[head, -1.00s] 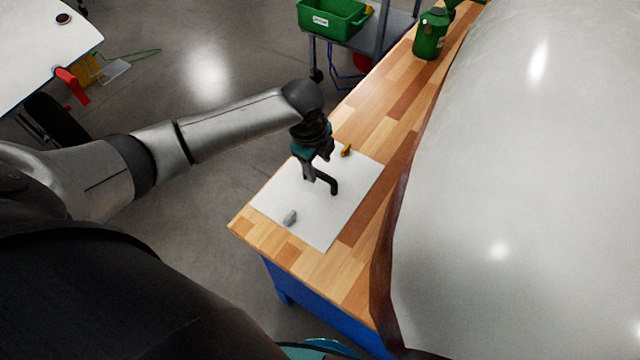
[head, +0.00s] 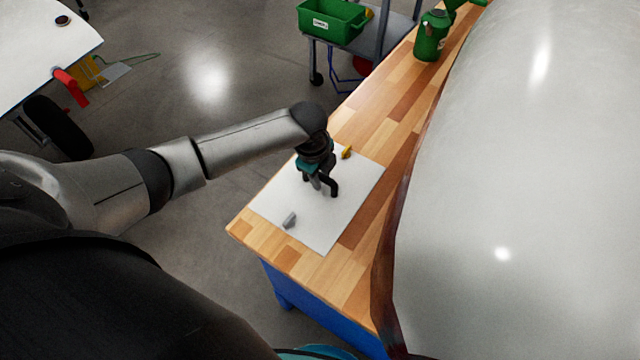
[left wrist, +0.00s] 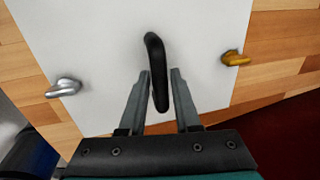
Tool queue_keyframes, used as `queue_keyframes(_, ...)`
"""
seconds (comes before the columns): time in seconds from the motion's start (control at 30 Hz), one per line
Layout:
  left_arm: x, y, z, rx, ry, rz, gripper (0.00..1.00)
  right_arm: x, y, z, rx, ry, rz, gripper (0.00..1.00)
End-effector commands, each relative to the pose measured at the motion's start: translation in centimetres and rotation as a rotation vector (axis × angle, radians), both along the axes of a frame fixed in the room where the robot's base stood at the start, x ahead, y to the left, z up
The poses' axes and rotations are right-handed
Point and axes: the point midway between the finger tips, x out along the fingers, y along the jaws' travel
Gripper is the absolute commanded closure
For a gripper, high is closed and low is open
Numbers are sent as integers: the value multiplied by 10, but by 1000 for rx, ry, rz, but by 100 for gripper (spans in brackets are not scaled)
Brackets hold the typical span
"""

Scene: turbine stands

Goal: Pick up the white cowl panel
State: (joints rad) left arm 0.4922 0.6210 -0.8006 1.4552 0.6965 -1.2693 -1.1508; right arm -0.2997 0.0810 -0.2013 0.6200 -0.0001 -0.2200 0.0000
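The white cowl panel (head: 285,195) lies flat on the wooden bench, and it also fills the middle of the left wrist view (left wrist: 95,40). A black bar handle (left wrist: 153,50) stands on it; in the head view the gripper partly hides the handle (head: 334,188). My left gripper (head: 321,187) is low over the panel at the handle. In the left wrist view its two fingers (left wrist: 162,73) are open, with the near part of the handle between them. The handle looks close to the left finger; I cannot tell if they touch. My right gripper is not in view.
A silver latch (head: 290,220) and a yellow latch (head: 347,152) sit at opposite edges of the panel. A large white curved shell (head: 530,190) stands close on the right. Green bottle (head: 431,36) and green bin (head: 333,20) are farther back. Bare bench wood (head: 375,105) lies beyond the panel.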

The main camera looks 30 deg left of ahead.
Motion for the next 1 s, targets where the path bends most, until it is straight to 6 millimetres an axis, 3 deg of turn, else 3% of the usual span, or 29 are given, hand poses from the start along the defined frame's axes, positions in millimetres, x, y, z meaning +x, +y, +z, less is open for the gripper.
queue_keyframes(0.03,0,0,0,0,0,0,76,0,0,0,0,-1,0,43)
queue_keyframes(0.27,0,0,0,0,0,0,100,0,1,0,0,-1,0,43)
queue_keyframes(1.0,0,0,0,1,1,0,100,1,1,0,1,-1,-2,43)
